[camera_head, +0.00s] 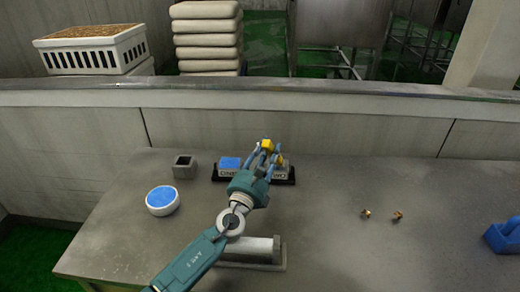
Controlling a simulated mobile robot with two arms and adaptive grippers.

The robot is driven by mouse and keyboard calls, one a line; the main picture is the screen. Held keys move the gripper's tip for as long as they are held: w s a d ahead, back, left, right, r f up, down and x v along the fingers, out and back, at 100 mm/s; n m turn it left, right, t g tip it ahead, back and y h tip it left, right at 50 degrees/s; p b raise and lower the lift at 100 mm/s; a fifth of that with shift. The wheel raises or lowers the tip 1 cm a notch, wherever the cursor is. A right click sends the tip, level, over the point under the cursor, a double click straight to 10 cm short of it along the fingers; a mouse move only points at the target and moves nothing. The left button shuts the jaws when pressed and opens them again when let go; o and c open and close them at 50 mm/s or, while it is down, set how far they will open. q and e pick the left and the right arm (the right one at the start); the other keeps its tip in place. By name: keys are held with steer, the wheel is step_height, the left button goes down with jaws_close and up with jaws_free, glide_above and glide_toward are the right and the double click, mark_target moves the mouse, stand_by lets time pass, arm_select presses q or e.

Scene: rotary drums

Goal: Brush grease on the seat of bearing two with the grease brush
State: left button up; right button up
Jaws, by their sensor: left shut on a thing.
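My left gripper (265,160) is over the bearing rack at the middle of the table, with its fingers shut on a small yellow-topped thing, which looks like the grease brush (266,145). Its lower part and bristles are hidden by the fingers. Below is a dark rack (221,179) with a block labelled ONE (229,173) on the left, blue on top. The block of bearing two (281,174) is on the right, partly behind my gripper. I cannot tell whether the brush touches its seat. A round white tub with a blue top (162,199) stands left. My right gripper is out of view.
A small square grey holder (184,166) stands left of the rack. A grey metal piece (262,249) lies below my arm. Two small brass parts (367,213) (398,215) and a blue object (505,236) are on the right. The table between is clear.

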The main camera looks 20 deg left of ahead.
arm_select(q)
steer(key=shift+w+d+f, duration=0.1)
steer(key=shift+w+d, duration=0.05)
steer(key=shift+d, duration=0.4)
steer(key=a, duration=0.1)
steer(key=a+b, duration=0.1)
steer(key=a, duration=0.1)
steer(key=shift+w, duration=0.3)
steer(key=shift+w+d, duration=0.2)
steer(key=shift+d, duration=0.45)
steer(key=shift+w+d, duration=0.2)
steer(key=shift+d, duration=0.4)
steer(key=shift+s+a+b, duration=0.1)
steer(key=shift+s+a, duration=0.1)
steer(key=shift+a, duration=0.6)
steer(key=shift+s+a+b, duration=0.1)
steer(key=shift+s+a, duration=0.15)
steer(key=shift+a, duration=0.6)
steer(key=shift+s+a+b, duration=0.1)
steer(key=shift+s+a, duration=0.1)
steer(key=shift+a, duration=0.6)
steer(key=shift+r, duration=0.25)
